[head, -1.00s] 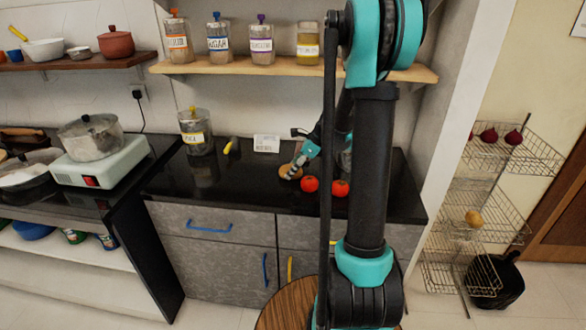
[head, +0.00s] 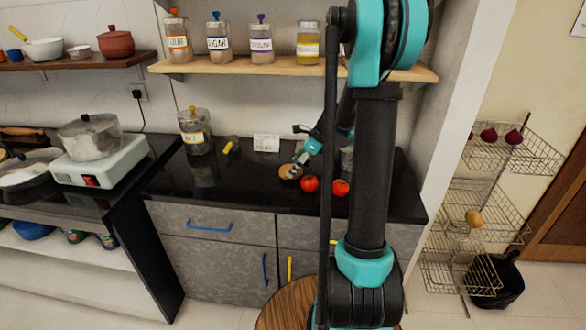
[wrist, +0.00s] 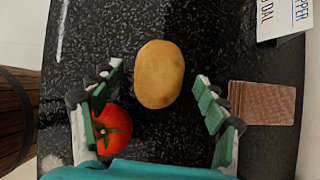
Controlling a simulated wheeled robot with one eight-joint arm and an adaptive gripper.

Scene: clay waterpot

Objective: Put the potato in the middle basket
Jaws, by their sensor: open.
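A tan potato (head: 289,172) lies on the black counter, left of two red tomatoes (head: 309,184) (head: 341,188). In the wrist view the potato (wrist: 159,74) sits between the spread fingers of my gripper (wrist: 160,82), with gaps on both sides. My gripper (head: 303,158) is open and empty beside the potato in the head view. One tomato (wrist: 113,130) lies close against the left finger in the wrist view. The middle basket (head: 456,197) is on the wire rack at the right and holds a potato-like item (head: 474,217).
The top basket (head: 545,155) holds dark red onions; a bottom basket (head: 440,275) hangs below. A label card (head: 266,143), a glass jar (head: 195,132) and a yellow-ended item (head: 229,148) are on the counter. A reddish-brown block (wrist: 262,102) lies right of the fingers. A jar shelf (head: 230,66) is above.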

